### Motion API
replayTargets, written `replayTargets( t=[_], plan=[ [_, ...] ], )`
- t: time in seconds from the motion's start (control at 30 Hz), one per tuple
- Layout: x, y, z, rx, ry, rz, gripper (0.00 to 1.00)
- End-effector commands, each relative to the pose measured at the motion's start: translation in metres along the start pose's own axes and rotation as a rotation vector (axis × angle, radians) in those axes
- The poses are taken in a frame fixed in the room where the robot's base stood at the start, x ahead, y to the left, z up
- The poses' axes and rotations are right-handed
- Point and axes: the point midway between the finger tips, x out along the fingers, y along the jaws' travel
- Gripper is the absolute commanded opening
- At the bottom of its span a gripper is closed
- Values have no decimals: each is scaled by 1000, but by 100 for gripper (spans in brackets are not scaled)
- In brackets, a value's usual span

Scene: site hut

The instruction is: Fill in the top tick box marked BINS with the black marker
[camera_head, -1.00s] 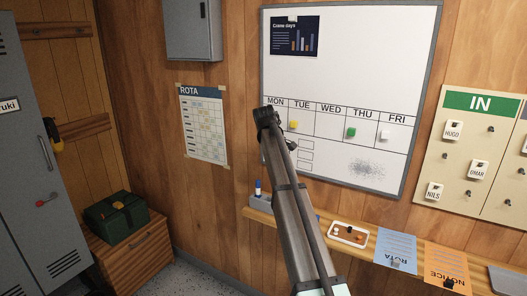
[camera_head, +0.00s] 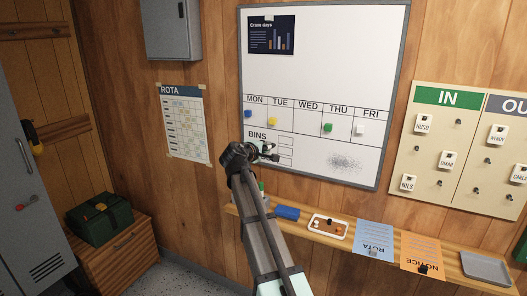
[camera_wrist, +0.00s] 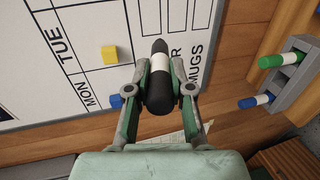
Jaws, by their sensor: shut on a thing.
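My gripper (camera_wrist: 160,95) is shut on the black marker (camera_wrist: 160,97), which has a white band and points toward the whiteboard (camera_head: 320,60). In the head view my gripper (camera_head: 268,151) is in front of the board's lower left, just below the word BINS (camera_head: 257,135) and left of the column of tick boxes. The top tick box (camera_head: 286,140) looks empty. My gripper and arm hide the labels below BINS in the head view. The wrist view shows the label MUGS (camera_wrist: 197,38) and box outlines beside the marker. I cannot tell whether the tip touches the board.
Yellow (camera_head: 273,121) and blue (camera_head: 248,114) magnets sit on the board above my gripper. A grey holder (camera_wrist: 292,78) has green and blue markers.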

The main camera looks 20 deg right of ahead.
Motion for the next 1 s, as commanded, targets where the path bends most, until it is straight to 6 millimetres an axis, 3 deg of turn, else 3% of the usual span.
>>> replayTargets(
  t=[0.53,1.0],
  plan=[
    [44,11,0,1,-2,-3,0],
    [48,12,0,1,-1,-3,0]
  ],
)
